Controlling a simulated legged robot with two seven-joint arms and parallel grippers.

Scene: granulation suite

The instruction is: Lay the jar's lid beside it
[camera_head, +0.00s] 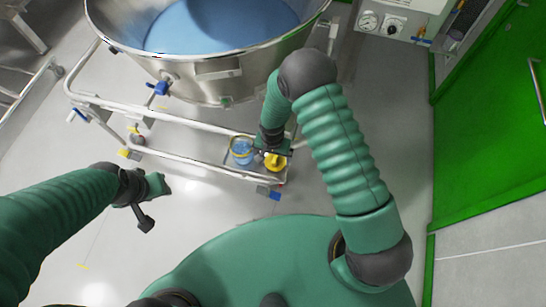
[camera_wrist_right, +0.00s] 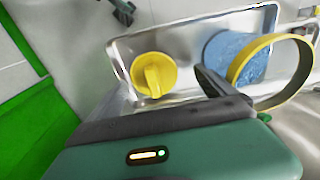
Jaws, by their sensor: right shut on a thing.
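The jar (camera_head: 242,151) is blue with a yellow rim and stands open on a shallow metal tray. It also shows in the right wrist view (camera_wrist_right: 228,58). The yellow lid (camera_head: 275,163) is beside the jar, to its right in the head view. In the right wrist view the lid (camera_wrist_right: 166,62) shows as a disc with a raised knob, over the tray. My right gripper (camera_head: 273,150) is at the lid and shut on it; its grip is partly hidden. I cannot tell whether the lid touches the tray. My left gripper (camera_head: 154,190) is away to the left, and its jaws are unclear.
The metal tray (camera_wrist_right: 125,47) sits at the corner of a wheeled tubular frame (camera_head: 190,162). A large steel bowl (camera_head: 215,68) with blue contents stands behind it. A green door (camera_head: 490,110) is at the right.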

